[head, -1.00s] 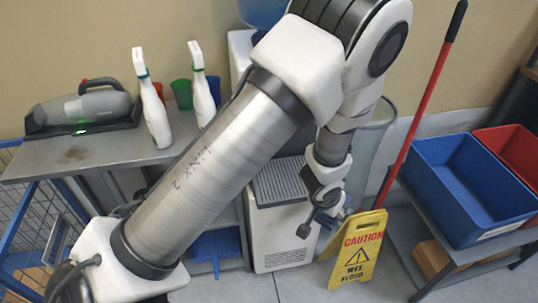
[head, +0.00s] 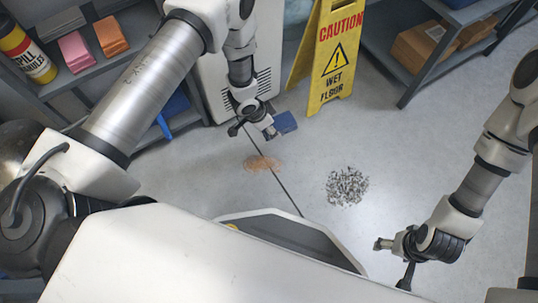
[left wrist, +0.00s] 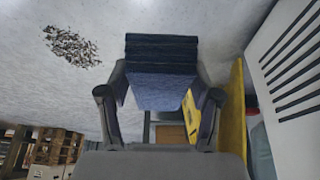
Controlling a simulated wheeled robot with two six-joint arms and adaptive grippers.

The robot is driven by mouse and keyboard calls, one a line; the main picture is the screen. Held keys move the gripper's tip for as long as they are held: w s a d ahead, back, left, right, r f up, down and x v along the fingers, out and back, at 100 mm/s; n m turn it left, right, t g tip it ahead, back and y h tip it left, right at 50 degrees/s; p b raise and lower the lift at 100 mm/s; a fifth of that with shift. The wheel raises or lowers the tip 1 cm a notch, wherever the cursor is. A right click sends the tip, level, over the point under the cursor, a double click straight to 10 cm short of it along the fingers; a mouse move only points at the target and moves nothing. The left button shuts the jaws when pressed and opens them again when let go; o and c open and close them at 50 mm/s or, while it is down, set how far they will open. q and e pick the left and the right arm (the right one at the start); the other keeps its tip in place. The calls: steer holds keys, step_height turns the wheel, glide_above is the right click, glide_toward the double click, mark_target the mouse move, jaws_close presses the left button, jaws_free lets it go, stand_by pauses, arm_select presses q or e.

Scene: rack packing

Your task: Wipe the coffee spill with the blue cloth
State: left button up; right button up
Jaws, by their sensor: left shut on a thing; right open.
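My left gripper (head: 268,127) is shut on the blue cloth (head: 287,123), in front of the white machine in the head view. The cloth looks like a folded dark blue pad between both fingers in the left wrist view (left wrist: 160,88). An orange-brown patch (head: 263,163) lies on the grey floor just below the left gripper in the picture, apart from the cloth; I cannot tell whether it is coffee. My right gripper (head: 393,262) is open and empty, low at the right. The bench top at the left is out of view.
A yellow wet-floor sign (head: 334,60) stands behind the cloth. A pile of grey-black bits (head: 346,186) lies on the floor right of the patch. Shelves (head: 75,82) hold a canister (head: 28,55) and pink and brown stacks. Open floor lies to the right.

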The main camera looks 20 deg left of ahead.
arm_select(q)
steer(key=m+b, duration=0.1)
steer(key=b, duration=0.2)
glide_above(272, 153)
step_height(272, 153, down, 9)
steer(key=f+b, duration=0.1)
steer(key=f, duration=0.1)
steer(key=f+b, duration=0.2)
steer(key=s+a+f+b, duration=0.1)
steer(key=f+b, duration=0.1)
steer(key=shift+r, duration=0.1)
arm_select(e)
step_height(272, 153, down, 11)
steer(key=shift+w, duration=0.3)
steer(key=shift+d, duration=0.1)
arm_select(q)
steer(key=shift+f+b, duration=0.75)
steer(key=shift+f, duration=0.2)
arm_select(e)
steer(key=shift+f, duration=0.6)
